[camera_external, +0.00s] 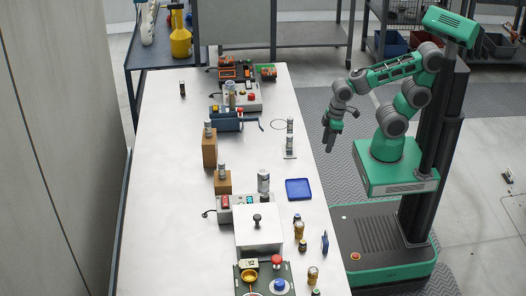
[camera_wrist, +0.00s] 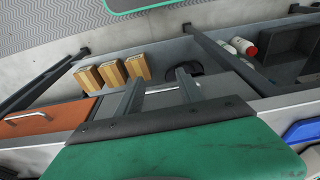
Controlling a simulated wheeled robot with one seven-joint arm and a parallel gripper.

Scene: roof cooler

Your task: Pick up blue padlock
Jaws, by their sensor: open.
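A small upright blue thing (camera_external: 324,241) stands near the right edge of the white table (camera_external: 170,200) in the external view. It may be the blue padlock, but it is too small to tell. My gripper (camera_external: 331,146) hangs just past the table's right edge, beside its far half, pointing down and well away from the blue thing. In the wrist view my gripper's two fingers (camera_wrist: 160,88) stand apart with nothing between them. No padlock can be made out in the wrist view.
Bottles (camera_external: 299,229) stand beside the blue thing, and a blue tray (camera_external: 298,189) lies farther back. Devices and wooden blocks (camera_external: 209,150) line the table's middle. The table's left side is mostly clear. The wrist view shows tan boxes (camera_wrist: 100,74) and an orange panel (camera_wrist: 40,118).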

